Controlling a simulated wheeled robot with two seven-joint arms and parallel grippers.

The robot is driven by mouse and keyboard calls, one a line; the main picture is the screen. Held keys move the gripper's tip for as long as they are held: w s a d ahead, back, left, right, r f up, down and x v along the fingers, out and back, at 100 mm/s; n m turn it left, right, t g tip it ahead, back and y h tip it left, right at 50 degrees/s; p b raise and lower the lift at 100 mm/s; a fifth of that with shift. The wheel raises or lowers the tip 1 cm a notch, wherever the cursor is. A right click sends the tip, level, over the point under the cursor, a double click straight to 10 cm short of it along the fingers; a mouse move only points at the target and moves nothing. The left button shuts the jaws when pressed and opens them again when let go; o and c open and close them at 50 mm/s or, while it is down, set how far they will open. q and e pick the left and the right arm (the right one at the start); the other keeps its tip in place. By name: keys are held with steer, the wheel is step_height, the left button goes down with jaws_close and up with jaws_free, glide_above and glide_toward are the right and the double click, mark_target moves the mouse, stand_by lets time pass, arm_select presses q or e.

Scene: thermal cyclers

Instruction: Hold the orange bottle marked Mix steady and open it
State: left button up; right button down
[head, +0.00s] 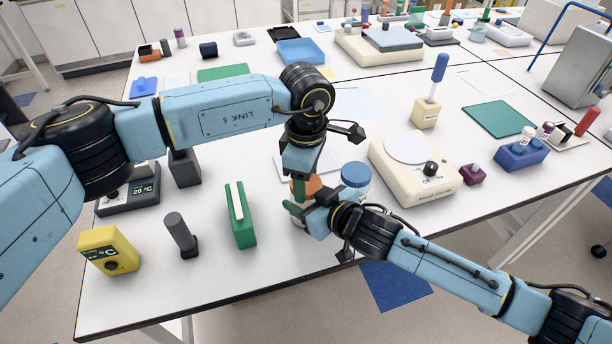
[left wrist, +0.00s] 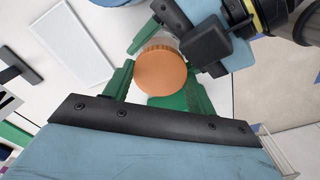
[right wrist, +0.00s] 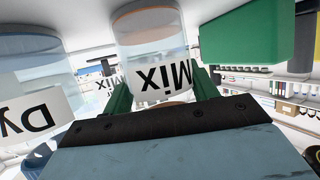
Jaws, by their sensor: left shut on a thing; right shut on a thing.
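The orange-capped bottle marked Mix (right wrist: 158,68) stands near the front edge of the table, mostly hidden by my grippers in the head view. Its orange cap (head: 311,186) shows between them; the left wrist view looks down on the round cap (left wrist: 161,71). My left gripper (head: 300,192) reaches down from above and is shut on the cap, a green finger on each side. My right gripper (head: 300,215) comes in from the right and is shut on the bottle's body; in the right wrist view its fingers (right wrist: 160,92) flank the Mix label.
A blue-capped bottle (head: 355,180) stands close behind and right; its label begins "Dy" in the right wrist view (right wrist: 35,95). A green rack (head: 241,214) stands to the left. A cream device (head: 412,168) stands right. The table's front edge is close.

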arm_select(q)
steer(key=shift+r, duration=0.1)
stand_by(0.3)
steer(key=shift+r, duration=1)
steer(key=shift+r, duration=2)
arm_select(e)
steer(key=shift+c, duration=1.8)
jaws_free()
